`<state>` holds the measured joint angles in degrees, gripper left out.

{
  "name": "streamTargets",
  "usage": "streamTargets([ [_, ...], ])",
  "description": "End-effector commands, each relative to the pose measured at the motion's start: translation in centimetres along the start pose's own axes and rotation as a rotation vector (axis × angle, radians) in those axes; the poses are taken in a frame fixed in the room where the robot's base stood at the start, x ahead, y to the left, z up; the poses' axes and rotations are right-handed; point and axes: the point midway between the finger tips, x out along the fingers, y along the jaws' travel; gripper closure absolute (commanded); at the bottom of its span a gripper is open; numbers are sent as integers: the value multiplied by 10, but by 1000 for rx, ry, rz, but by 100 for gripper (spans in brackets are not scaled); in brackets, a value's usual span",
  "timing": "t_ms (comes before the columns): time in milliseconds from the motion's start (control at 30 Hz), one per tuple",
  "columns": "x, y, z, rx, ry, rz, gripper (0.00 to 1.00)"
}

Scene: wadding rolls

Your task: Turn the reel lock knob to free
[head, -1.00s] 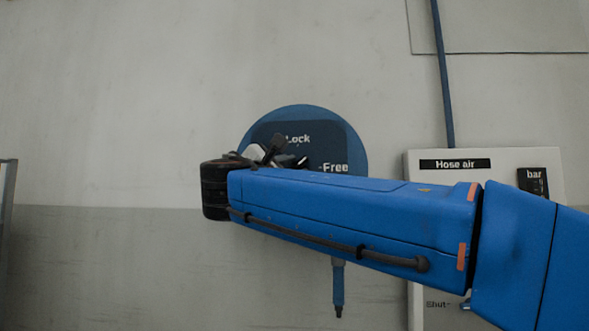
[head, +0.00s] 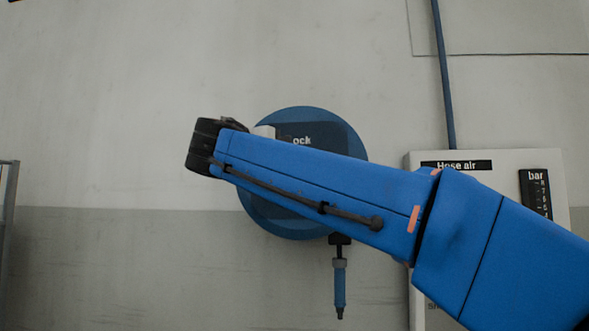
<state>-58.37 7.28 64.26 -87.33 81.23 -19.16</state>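The round blue hose reel (head: 350,138) is on the wall, with a dark label plate (head: 325,133) on it. Only the letters "ock" show on the plate. My blue arm crosses in front of the reel and hides the lock knob and the "Free" mark. The dark wrist end of my arm is at the reel's left edge. My gripper's fingers are hidden behind the arm, so I cannot tell whether they are open, shut or touching the knob. A small pale piece at the plate's left edge is only partly visible.
A white panel (head: 545,168) labelled "Hose air" with a bar gauge (head: 536,193) stands to the right, partly behind my arm. A blue pipe (head: 443,75) runs above it. A blue hose nozzle (head: 340,283) hangs below the reel.

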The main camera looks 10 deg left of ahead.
Motion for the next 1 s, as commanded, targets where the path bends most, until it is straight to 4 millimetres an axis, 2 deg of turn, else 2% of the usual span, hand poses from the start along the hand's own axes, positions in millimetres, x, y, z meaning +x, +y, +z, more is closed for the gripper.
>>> streamTargets([
  [533,0,-2,0,22,-2,-14,96],
  [567,0,-2,0,22,-2,-14,71],
  [600,0,-2,0,22,-2,-13,67],
  [1000,-6,0,0,23,0,-11,67],
])
